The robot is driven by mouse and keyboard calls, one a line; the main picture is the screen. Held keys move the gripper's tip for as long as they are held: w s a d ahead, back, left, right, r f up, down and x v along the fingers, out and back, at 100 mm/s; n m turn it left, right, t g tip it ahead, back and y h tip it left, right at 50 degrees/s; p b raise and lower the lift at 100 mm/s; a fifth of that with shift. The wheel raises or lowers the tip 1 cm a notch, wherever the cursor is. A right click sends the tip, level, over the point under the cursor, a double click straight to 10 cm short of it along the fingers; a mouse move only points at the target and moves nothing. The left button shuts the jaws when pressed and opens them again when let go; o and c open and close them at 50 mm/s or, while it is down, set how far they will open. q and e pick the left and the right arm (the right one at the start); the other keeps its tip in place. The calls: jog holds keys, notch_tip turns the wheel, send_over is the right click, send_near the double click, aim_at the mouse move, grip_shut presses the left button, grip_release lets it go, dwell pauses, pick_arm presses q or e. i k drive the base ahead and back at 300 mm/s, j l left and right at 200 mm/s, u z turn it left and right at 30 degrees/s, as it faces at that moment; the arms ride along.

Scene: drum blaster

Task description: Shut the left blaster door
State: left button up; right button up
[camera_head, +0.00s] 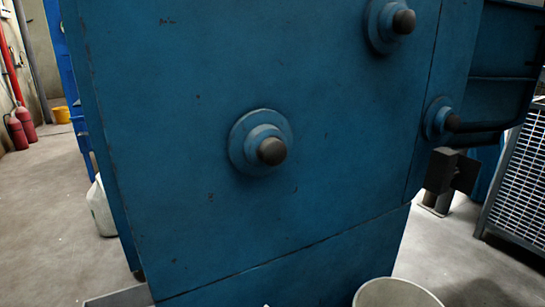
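A large blue metal body (200,90), apparently the blaster, fills the middle of the head view at close range. Round hubs with dark ends stick out of it, one near the middle (260,143) and one at the upper right (390,24). A seam crosses its lower part and another runs down near its right side. I cannot tell which part is the left door, or whether that door is open. Neither of my grippers can be made out.
A pale round bucket (397,293) stands at the bottom right. A wire mesh crate (518,185) is at the right edge. Red extinguishers (22,127), a yellow bucket (61,114) and a white container (101,208) are at left. The left floor (45,220) is mostly clear.

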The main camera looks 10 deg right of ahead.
aim_at(509, 60)
jog(key=l+z, duration=0.3)
jog(key=z, duration=0.2)
jog(key=i+l+z, duration=0.1)
jog(key=l+z, duration=0.2)
jog(key=z, duration=0.15)
jog(key=i+l+z, duration=0.1)
jog(key=l+z, duration=0.15)
jog(key=z, duration=0.25)
jog(key=i+l+u, duration=0.25)
jog(key=u, duration=0.15)
jog(key=i+l+u, duration=0.15)
jog(key=l+u, duration=0.3)
jog(key=i+l, duration=0.15)
jog(key=l, duration=0.2)
jog(key=i+l+u, duration=0.1)
jog(key=l, duration=0.25)
jog(key=i+l, duration=0.15)
jog(key=l, duration=0.15)
jog(key=i+l+u, duration=0.1)
jog(key=l, duration=0.25)
jog(key=i+l, duration=0.15)
jog(key=l, duration=0.25)
jog(key=i+l+u, duration=0.1)
jog(key=l, duration=0.25)
